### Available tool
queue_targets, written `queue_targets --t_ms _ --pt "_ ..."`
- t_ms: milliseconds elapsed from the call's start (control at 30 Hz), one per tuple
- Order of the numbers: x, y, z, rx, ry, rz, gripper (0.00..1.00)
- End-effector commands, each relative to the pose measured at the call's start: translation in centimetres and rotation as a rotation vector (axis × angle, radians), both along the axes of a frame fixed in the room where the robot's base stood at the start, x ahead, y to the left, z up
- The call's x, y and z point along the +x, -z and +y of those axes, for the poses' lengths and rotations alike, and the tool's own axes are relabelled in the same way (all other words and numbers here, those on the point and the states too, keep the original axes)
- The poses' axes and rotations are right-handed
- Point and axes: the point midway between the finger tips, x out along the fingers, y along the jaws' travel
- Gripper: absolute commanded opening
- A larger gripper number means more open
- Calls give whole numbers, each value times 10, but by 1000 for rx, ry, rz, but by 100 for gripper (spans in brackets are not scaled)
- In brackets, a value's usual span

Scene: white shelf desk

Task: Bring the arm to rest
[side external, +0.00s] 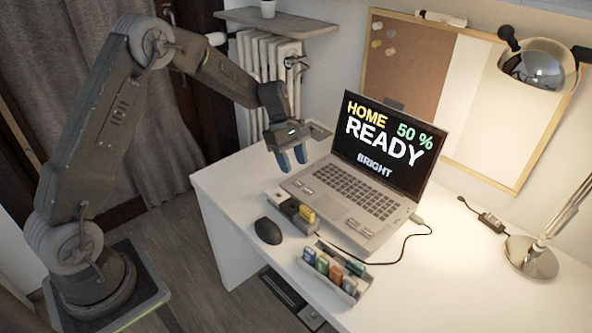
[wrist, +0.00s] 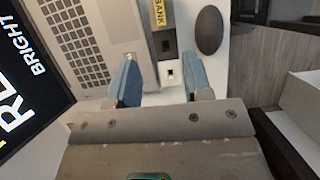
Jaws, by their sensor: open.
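My gripper (side external: 292,158) hangs over the left part of the white desk, by the laptop's left edge, with its blue fingertips pointing down. In the wrist view my gripper (wrist: 158,82) is open, with a clear gap between the blue fingers and nothing held. The laptop (side external: 343,191) is open. Its screen (side external: 391,143) reads "HOME READY 50 % BRIGHT". The laptop's keyboard also shows in the wrist view (wrist: 77,35).
A dark mouse (side external: 268,231) lies near the desk's front edge. A dark socketed block (side external: 292,212) holds a yellow piece (side external: 307,215). A tray (side external: 352,294) holds several coloured pieces. A lamp (side external: 533,258) stands at right; a cable runs from the laptop.

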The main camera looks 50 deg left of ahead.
Motion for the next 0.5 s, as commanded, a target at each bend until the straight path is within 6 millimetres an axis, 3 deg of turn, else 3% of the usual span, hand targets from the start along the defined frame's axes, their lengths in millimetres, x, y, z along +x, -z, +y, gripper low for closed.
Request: queue_targets --t_ms 333,500 --pt "0 -3 0 3 6 -6 46" --pt "-14 -38 -10 42 117 -80 46"
